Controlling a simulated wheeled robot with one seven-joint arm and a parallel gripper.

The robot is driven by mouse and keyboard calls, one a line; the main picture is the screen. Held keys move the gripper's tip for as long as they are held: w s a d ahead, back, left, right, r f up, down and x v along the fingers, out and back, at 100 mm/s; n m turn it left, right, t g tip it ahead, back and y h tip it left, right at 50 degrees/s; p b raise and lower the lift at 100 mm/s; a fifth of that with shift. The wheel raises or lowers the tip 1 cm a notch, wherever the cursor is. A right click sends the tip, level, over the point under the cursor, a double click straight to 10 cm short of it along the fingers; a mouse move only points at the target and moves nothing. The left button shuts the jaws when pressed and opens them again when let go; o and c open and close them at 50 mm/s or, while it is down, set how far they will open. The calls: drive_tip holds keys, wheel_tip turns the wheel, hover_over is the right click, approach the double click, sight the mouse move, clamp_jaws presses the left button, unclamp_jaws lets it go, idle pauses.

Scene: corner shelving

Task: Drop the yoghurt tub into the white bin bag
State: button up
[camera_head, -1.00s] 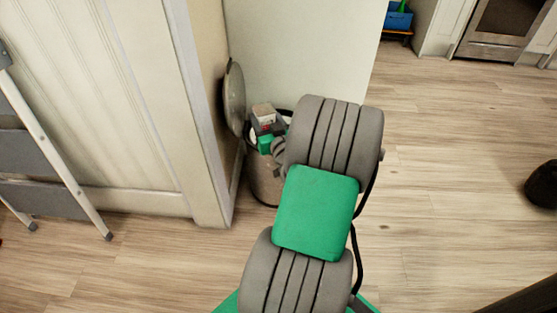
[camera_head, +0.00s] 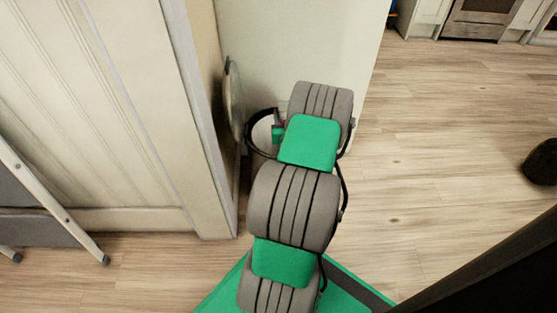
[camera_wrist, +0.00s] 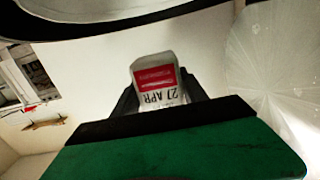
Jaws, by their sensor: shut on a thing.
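The yoghurt tub (camera_wrist: 155,76), white with a red label and a printed date, sits between the two dark fingers of my gripper (camera_wrist: 158,95) in the wrist view. My gripper is shut on it. In the head view the white bin bag (camera_head: 262,132) lines a round bin with a dark rim (camera_head: 250,122). My arm reaches over the bin and covers its right side. Only a small part of my gripper (camera_head: 278,132) shows at the bin's mouth, and the tub is hidden there. I cannot tell how deep the tub is.
The bin's round lid (camera_head: 234,100) stands open on the left, near a cabinet or door panel (camera_head: 110,110). A pale wall (camera_head: 300,45) is behind the bin. A step ladder (camera_head: 50,200) stands at far left.

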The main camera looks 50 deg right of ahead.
wheel_tip(320, 180, down, 4)
drive_tip(key=shift+r+b, duration=0.1)
drive_tip(key=shift+b, duration=0.9)
drive_tip(key=o, duration=1.5)
drive_tip(key=v, duration=0.7)
drive_tip(key=shift+s+a+b, duration=0.25)
drive_tip(key=shift+s+b, duration=0.05)
drive_tip(key=shift+s, duration=0.05)
